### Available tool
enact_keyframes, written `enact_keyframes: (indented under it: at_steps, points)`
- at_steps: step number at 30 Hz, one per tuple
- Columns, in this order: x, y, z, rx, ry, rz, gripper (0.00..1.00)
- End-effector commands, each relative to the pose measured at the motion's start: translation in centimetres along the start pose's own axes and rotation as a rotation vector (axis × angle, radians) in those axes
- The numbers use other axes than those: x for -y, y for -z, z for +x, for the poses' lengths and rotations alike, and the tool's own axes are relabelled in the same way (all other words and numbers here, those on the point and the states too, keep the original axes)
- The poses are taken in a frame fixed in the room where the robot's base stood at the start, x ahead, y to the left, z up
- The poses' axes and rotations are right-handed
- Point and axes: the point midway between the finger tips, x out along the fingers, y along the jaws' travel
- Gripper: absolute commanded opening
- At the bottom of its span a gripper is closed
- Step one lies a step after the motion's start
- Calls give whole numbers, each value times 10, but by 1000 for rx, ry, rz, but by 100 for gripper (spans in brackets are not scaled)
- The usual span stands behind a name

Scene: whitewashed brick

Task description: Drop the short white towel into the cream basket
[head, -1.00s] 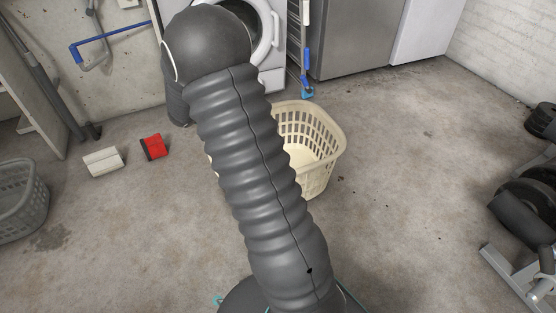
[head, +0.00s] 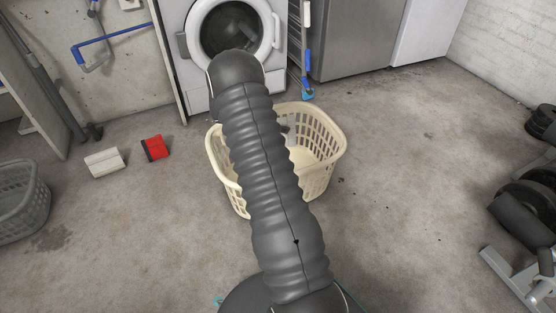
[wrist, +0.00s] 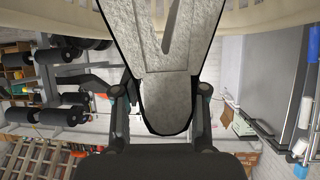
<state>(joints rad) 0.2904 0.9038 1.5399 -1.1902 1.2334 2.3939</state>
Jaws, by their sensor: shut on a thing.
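The cream basket (head: 325,150) stands on the floor in the head view, with my arm crossing in front of its middle. Its pale rim also shows across the top of the wrist view (wrist: 255,17). My gripper (wrist: 160,98) is shut on a pale grey-white, dark-edged piece, taken as the short white towel (wrist: 165,85); it extends towards the basket rim. In the head view my arm hides most of the gripper; a small grey bit shows at the basket's inside back. I cannot tell whether the towel touches the basket.
A washing machine (head: 233,45) stands behind the basket. A white block-like item (head: 103,162) and a red one (head: 155,147) lie on the floor at left. A grey basket (head: 22,200) is at the left edge, and weights (head: 525,195) at the right. Floor right of the basket is clear.

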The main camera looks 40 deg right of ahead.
Motion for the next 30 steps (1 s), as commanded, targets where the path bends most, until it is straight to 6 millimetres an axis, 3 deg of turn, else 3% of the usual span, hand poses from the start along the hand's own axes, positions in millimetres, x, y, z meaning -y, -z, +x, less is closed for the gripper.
enact_keyframes:
  at_steps: [7, 17, 18, 21, 30]
  points:
    - [0, -16, 8, 1, 1, -1, 6]
    - [0, -19, 10, 1, 2, 0, 6]
    - [0, -19, 10, 1, 2, -1, 45]
    - [0, -19, 10, 1, 2, -1, 70]
    - [0, -19, 9, 1, 2, -1, 72]
